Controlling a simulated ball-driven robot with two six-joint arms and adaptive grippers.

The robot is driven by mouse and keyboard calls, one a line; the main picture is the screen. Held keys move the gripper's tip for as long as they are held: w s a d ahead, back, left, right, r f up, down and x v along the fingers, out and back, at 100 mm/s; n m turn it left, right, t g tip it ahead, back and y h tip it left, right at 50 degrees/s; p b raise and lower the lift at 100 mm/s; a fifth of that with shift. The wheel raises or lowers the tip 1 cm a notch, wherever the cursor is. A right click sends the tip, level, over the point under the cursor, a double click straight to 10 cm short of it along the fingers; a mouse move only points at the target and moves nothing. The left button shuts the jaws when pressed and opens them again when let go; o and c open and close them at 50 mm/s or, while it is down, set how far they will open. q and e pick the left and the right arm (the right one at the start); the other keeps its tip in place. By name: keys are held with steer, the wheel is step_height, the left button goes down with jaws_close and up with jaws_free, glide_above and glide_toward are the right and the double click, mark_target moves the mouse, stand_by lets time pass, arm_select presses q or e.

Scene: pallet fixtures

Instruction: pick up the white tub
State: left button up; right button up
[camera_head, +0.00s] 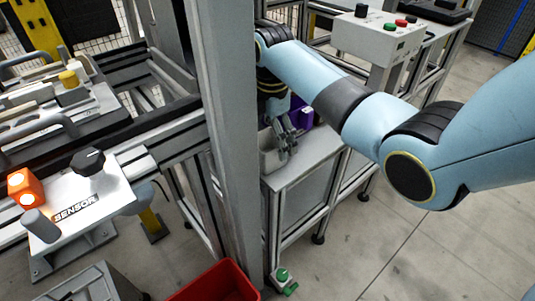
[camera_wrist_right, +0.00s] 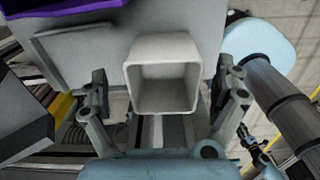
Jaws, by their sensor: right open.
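The white tub (camera_wrist_right: 165,52) is a square, open-topped container, empty as far as I see. In the right wrist view it lies between the two fingers of my right gripper (camera_wrist_right: 168,92), with a visible gap on each side. In the head view a pale box (camera_head: 270,156), which looks like the tub, stands on a small grey table (camera_head: 310,160). My right gripper (camera_head: 284,135) is open and points down there, partly covering it. Whether the fingers reach below its rim is unclear. My left gripper is not in view.
A purple bin (camera_head: 300,113) stands behind the gripper. A grey upright post (camera_head: 228,150) is close on the left. A sensor fixture (camera_head: 85,200) and a red bin (camera_head: 218,284) are at left and front. A control box (camera_head: 382,36) stands behind my right arm.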

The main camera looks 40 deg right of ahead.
steer(key=f, duration=0.2)
steer(key=f+b, duration=0.1)
steer(key=f, duration=0.1)
steer(key=shift+s+f, duration=0.2)
steer(key=shift+f, duration=0.2)
steer(key=shift+c, duration=0.3)
steer(key=c, duration=1.1)
